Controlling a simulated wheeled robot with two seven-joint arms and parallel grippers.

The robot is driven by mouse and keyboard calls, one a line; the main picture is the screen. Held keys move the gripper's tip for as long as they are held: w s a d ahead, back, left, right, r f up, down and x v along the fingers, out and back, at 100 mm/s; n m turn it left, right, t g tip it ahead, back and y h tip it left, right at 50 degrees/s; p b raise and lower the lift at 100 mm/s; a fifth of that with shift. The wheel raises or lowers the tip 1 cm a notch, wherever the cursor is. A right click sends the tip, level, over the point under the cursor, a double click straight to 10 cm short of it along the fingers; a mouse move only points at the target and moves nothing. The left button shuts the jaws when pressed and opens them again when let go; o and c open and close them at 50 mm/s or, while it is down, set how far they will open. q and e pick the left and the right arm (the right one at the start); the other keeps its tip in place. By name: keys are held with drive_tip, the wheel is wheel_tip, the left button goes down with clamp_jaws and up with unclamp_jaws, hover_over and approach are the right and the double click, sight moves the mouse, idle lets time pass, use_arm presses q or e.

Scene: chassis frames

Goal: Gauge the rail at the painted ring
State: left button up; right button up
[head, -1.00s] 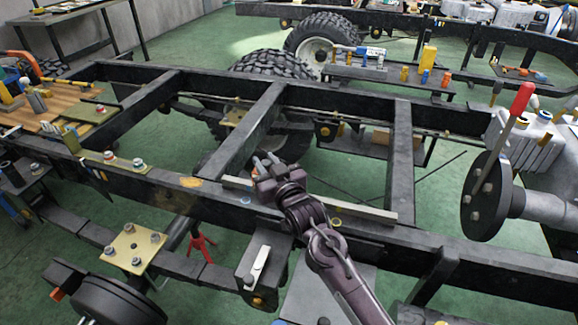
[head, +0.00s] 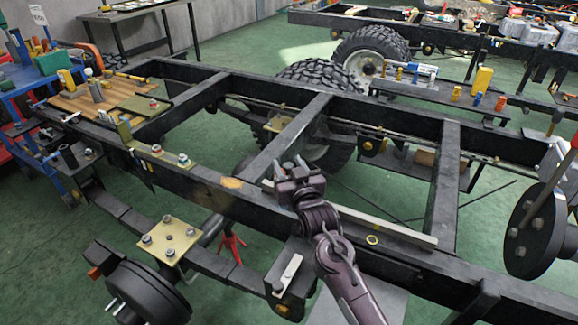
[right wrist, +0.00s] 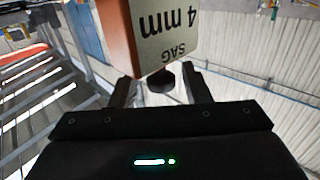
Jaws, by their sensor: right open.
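The long black frame rail (head: 205,178) runs across the head view from upper left to lower right. A small yellow ring (head: 372,239) is on the rail's top, and a yellow patch (head: 232,182) marks it farther left. A pale straight bar (head: 400,230) lies along the rail between them and beyond. My right gripper (head: 298,165) is open, over the rail near the bar's left end. In the right wrist view its fingers (right wrist: 160,90) are apart. A block labelled "SAG 4 mm" (right wrist: 172,32) and a dark knob (right wrist: 160,79) show at the fingertips; contact is unclear. My left gripper is not in view.
A wooden board (head: 88,100) with tools is at the left. A yellow plate with bolts (head: 172,238) and a wheel hub (head: 142,295) are at front left. A large black disc (head: 535,230) stands at the right. Crossmembers (head: 290,135) span the frame; green floor shows between.

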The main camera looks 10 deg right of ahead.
drive_tip(key=s+d, duration=0.1)
drive_tip(key=s, duration=0.6)
drive_tip(key=shift+s+d, duration=0.25)
drive_tip(key=shift+s, duration=0.05)
